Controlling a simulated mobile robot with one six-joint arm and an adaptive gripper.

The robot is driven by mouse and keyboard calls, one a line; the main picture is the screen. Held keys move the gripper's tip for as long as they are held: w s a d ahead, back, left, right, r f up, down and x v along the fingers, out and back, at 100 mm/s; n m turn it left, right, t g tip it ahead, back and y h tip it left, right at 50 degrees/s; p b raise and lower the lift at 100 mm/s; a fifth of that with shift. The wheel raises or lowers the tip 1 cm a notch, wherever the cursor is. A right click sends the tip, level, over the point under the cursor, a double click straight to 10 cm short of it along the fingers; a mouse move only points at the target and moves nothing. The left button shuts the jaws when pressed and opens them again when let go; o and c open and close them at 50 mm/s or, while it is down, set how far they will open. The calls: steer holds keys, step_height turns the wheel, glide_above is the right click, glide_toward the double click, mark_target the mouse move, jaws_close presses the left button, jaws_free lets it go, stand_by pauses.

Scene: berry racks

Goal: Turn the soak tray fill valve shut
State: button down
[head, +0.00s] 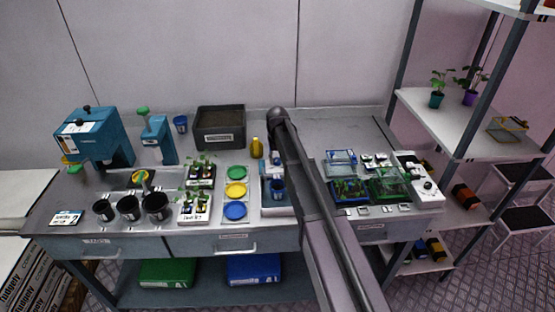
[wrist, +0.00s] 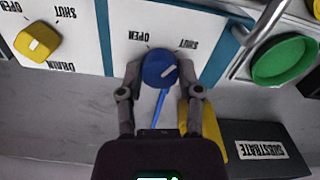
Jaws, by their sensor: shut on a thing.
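The blue valve knob (wrist: 159,66) sits on a white panel (wrist: 200,22), with upside-down OPEN and SHUT labels beside it. Its pale mark slants to the right, on the SHUT label's side. My gripper (wrist: 158,80) is shut on the blue knob, one finger on each side. A thin blue bar (wrist: 160,108) shows between the fingers below the knob. A yellow knob (wrist: 38,41) with a DRAIN label is on another white panel at the left.
A yellow bottle (head: 256,148) and a dark substrate bin (head: 220,140) stand close to my gripper; the bin's label shows in the wrist view (wrist: 262,150). Green, yellow and blue discs (head: 236,191) lie left of my arm.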

steer(key=shift+s+m, duration=0.1)
steer(key=shift+m, duration=1.2)
steer(key=shift+c, duration=1.3)
jaws_free()
steer(key=shift+n, duration=0.3)
